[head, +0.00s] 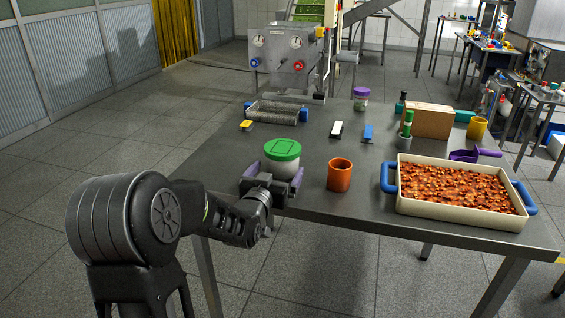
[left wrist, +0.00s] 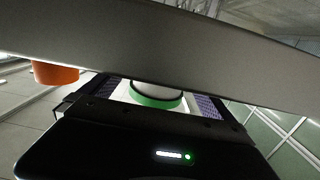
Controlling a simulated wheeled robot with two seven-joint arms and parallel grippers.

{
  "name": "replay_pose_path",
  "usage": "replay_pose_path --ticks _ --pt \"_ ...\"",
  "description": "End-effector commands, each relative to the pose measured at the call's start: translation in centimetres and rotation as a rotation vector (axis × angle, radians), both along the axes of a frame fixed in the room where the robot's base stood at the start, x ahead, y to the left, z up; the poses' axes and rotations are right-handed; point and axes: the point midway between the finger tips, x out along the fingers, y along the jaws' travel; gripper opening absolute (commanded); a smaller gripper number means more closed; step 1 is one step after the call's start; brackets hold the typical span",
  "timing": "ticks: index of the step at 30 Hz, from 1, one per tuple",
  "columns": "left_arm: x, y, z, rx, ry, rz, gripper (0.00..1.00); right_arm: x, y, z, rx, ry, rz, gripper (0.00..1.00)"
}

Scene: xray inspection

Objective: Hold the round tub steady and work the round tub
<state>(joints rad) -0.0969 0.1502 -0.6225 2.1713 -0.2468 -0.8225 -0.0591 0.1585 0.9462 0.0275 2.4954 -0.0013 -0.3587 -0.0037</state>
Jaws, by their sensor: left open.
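The round tub (head: 282,167) is white with a green lid (head: 283,150) and stands upright near the table's front left edge. My left gripper (head: 272,178) is at the tub, open, with its purple-padded fingers on either side of it. In the left wrist view the tub (left wrist: 157,88) and its green rim (left wrist: 155,101) show between the two fingers. I cannot tell whether the pads touch it. The lower front of the tub is hidden by the gripper. My right gripper is not in view.
An orange cup (head: 340,175) stands close right of the tub. A cream tray (head: 459,216) with blue handles holds many small brown pieces. Farther back are a cardboard box (head: 428,120), a yellow cup (head: 477,128), a purple scoop (head: 464,155) and a purple-lidded jar (head: 361,104).

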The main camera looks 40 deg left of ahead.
Motion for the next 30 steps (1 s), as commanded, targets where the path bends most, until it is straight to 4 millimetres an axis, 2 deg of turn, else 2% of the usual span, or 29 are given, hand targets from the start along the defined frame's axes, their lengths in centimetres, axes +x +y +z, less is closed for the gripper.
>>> replay_pose_path --ticks 9,28,30 --pt "3.9 1.5 -0.3 0.002 0.002 0.000 1.00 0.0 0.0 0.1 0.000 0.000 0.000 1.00" --pt "4.1 1.6 -0.3 0.001 0.000 -0.001 1.00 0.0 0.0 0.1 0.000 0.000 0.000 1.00" --pt "4.1 1.6 -0.3 0.001 0.000 -0.001 0.95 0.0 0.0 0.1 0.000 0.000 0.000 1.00"
